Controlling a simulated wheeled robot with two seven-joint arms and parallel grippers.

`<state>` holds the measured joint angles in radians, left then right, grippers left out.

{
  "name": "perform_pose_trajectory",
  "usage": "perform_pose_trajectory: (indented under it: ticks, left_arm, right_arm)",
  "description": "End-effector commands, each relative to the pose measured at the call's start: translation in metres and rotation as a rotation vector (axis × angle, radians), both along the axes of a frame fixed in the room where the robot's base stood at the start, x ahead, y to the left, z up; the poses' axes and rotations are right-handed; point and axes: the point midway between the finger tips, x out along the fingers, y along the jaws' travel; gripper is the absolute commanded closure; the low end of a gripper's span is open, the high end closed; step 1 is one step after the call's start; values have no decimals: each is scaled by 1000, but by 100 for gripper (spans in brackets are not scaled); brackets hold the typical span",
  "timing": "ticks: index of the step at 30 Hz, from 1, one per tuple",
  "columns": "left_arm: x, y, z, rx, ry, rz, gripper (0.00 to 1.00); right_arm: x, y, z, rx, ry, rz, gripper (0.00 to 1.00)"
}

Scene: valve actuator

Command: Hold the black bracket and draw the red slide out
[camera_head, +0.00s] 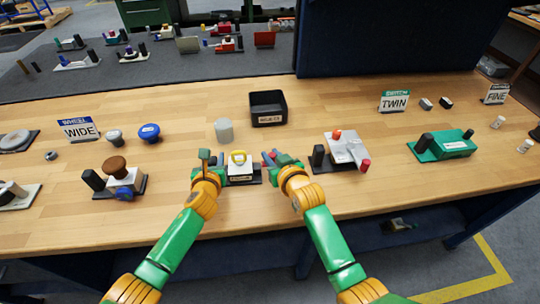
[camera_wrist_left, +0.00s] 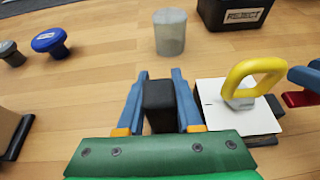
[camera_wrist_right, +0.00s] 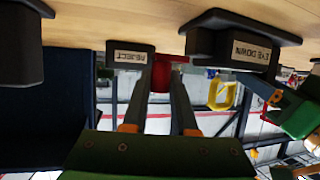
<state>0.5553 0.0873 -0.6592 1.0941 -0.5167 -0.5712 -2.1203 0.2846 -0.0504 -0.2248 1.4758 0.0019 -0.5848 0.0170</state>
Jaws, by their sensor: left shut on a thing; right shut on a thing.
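The unit in front of me has a white block (camera_wrist_left: 210,100) with a yellow loop handle (camera_wrist_left: 255,75) on a dark base; it also shows in the head view (camera_head: 239,170). My left gripper (camera_head: 208,165) is shut on the black bracket (camera_wrist_left: 159,100), an upright post at the unit's left end, between its fingers in the left wrist view. My right gripper (camera_head: 274,160) is shut on the red slide (camera_wrist_right: 168,75) at the unit's right side. The slide also shows at the right edge of the left wrist view (camera_wrist_left: 298,98). Fingers partly cover bracket and slide in the head view.
A grey cylinder (camera_head: 223,130) and a black REJECT bin (camera_head: 268,108) stand behind the unit. Another unit with a white plate (camera_head: 346,148) is close on the right. A blue-knobbed unit (camera_head: 118,182) is on the left. Bare wood lies between them.

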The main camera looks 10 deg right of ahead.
Motion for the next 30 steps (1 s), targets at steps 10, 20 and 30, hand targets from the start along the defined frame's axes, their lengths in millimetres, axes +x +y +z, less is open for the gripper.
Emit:
perform_pose_trajectory:
  ticks: [10,20,30]
  left_arm:
    - [0,3,-1,5,3,7,100]
    - [0,3,-2,6,3,5,100]
    - [0,2,-2,4,4,5,100]
  right_arm:
    - [0,-3,-1,-5,1,-6,44]
    - [-32,-10,12,-4,0,-5,44]
    - [-100,-25,40,-5,3,-6,44]
